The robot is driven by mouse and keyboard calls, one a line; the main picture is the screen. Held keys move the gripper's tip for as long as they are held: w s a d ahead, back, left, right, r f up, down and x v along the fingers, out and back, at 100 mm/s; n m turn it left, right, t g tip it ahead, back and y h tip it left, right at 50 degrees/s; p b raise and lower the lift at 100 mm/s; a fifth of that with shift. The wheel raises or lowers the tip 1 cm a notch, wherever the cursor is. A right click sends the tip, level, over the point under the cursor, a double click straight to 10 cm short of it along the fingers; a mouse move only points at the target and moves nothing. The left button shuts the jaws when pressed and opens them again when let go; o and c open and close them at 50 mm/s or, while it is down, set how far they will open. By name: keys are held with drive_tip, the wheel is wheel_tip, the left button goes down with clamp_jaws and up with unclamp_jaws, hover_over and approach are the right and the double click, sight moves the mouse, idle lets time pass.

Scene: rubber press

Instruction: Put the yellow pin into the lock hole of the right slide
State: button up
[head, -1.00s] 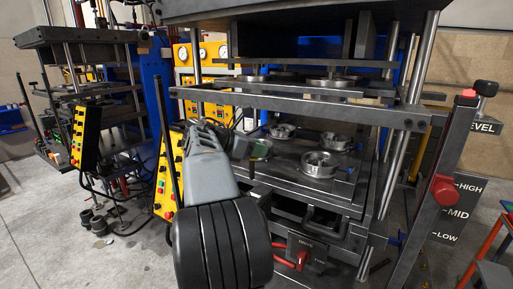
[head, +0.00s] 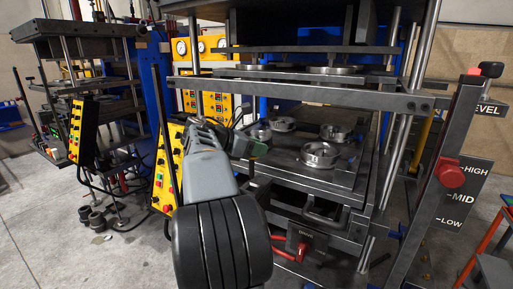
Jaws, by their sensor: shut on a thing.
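My arm reaches forward from the bottom centre, and its grey link covers much of my gripper. My gripper (head: 248,147) shows only as a dark part with a greenish patch, just left of the press's lower plate (head: 290,158). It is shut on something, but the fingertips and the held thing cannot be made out. I cannot make out the yellow pin or a lock hole. I cannot tell which part is the right slide; slanted steel rails (head: 395,165) run along the press's right side.
Several round metal moulds (head: 320,154) stand on the lower plate. A handle (head: 322,220) and a red switch (head: 302,250) are at the front. A red-knobbed lever (head: 450,172) with a level sign (head: 458,195) stands right. A yellow button panel (head: 167,165) is close left of my arm.

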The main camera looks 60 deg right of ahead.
drive_tip(key=shift+f+b, duration=1.1)
drive_tip(key=shift+f, duration=0.1)
drive_tip(key=shift+f+b, duration=1.55)
drive_tip(key=shift+f, duration=1.15)
drive_tip(key=shift+f+b, duration=0.6)
drive_tip(key=shift+f, duration=0.55)
drive_tip(key=o, duration=1.1)
drive_tip(key=shift+c, duration=0.2)
drive_tip(key=v, duration=1.4)
drive_tip(key=shift+b, duration=0.3)
drive_tip(key=shift+d, duration=0.1)
